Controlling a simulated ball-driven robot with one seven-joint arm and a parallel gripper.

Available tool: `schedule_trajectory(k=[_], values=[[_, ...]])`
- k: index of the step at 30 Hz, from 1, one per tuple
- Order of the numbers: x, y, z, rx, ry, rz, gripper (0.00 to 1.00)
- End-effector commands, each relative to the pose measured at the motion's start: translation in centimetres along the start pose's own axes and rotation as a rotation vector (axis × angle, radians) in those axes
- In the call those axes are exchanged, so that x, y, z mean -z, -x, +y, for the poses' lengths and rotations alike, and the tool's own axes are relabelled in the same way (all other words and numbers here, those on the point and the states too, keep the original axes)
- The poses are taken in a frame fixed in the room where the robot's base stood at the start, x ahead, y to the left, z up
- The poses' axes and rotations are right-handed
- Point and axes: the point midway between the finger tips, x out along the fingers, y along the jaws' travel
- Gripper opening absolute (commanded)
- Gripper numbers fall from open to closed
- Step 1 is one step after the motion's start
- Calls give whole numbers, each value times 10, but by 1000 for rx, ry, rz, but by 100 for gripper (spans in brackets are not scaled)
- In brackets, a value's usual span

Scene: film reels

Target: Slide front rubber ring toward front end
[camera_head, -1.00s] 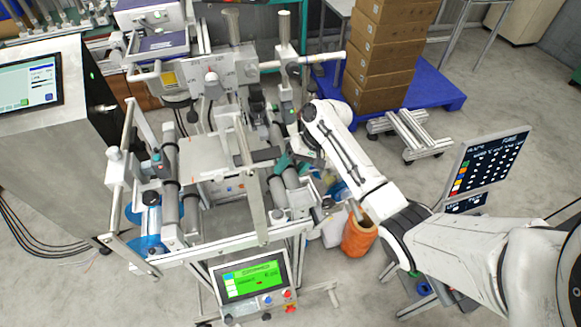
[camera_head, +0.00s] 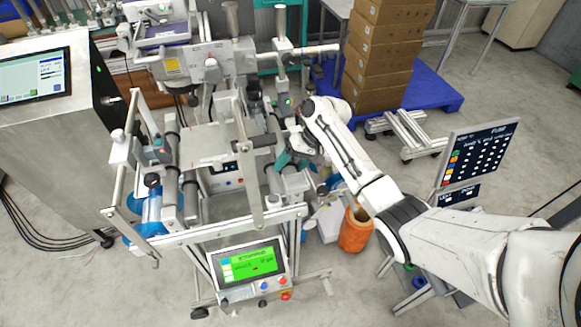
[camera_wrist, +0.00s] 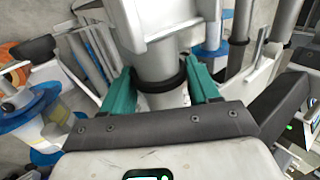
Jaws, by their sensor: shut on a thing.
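A black rubber ring (camera_wrist: 164,78) sits around a grey roller (camera_wrist: 160,56) in the wrist view. My gripper (camera_wrist: 161,92) has teal fingers, one on each side of the roller, and is shut on the ring. In the head view my gripper (camera_head: 286,159) is at the right-hand roller (camera_head: 291,182) of the machine. The ring is too small and too covered by the gripper to make out there.
A metal frame with a white side bar (camera_head: 250,170) and a flat plate (camera_head: 207,145) stands left of my gripper. A green-screened control panel (camera_head: 250,266) is at the front. An orange bin (camera_head: 355,232) stands right of the machine.

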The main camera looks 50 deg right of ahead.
Motion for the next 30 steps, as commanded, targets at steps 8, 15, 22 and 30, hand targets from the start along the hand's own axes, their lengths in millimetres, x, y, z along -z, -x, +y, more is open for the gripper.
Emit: schedule_trajectory(k=[8,15,22,30], values=[[0,0,1,-1,-2,0,71],[0,5,0,0,-1,1,71],[1,41,1,0,-1,4,71],[0,90,2,-2,-1,3,71]])
